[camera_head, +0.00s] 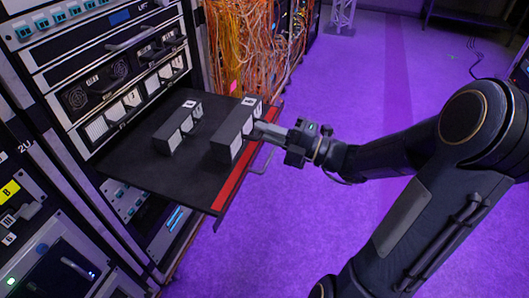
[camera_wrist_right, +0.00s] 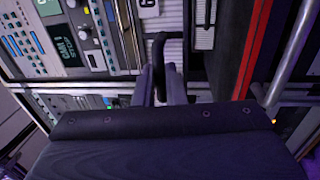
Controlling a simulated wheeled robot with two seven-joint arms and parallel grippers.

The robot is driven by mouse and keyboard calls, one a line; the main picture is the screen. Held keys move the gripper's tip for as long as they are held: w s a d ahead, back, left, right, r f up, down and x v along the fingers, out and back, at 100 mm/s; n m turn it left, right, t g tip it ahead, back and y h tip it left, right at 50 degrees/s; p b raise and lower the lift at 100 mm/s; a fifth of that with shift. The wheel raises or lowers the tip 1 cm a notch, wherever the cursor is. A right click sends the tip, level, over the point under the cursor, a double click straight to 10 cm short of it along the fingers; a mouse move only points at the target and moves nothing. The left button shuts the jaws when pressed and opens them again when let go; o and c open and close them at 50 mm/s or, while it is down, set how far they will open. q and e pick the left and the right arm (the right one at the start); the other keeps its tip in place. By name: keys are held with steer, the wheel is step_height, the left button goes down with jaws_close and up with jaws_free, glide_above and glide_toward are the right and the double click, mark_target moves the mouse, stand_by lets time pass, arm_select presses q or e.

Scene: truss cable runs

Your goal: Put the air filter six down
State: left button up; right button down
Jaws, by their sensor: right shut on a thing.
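My right gripper (camera_head: 268,131) reaches in from the right and is shut on a dark box-shaped air filter (camera_head: 226,146) with pale ribbed panels and a small white label on top. The label is too small to read surely as six. The filter is at the right part of the black pulled-out shelf (camera_head: 128,160), near its red front edge; I cannot tell whether it rests on the shelf or hangs just above. In the right wrist view, the fingers (camera_wrist_right: 161,84) are around a black handle (camera_wrist_right: 157,50) in front of pale ribbed panels. My left gripper is out of view.
A second, similar filter (camera_head: 172,138) stands to the left on the shelf, with a gap between. A metal handle (camera_head: 264,160) sticks out from the red edge (camera_head: 229,190). Rack units (camera_head: 115,70) stand behind left; orange cables (camera_head: 245,40) hang behind. Purple floor (camera_head: 400,60) is open at right.

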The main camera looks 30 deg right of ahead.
step_height(320, 180, down, 7)
steer(key=w+d+b, duration=0.1)
steer(key=w+b, duration=0.1)
steer(key=b, duration=0.1)
steer(key=shift+w+d, duration=0.4)
steer(key=c, duration=1.8)
jaws_free()
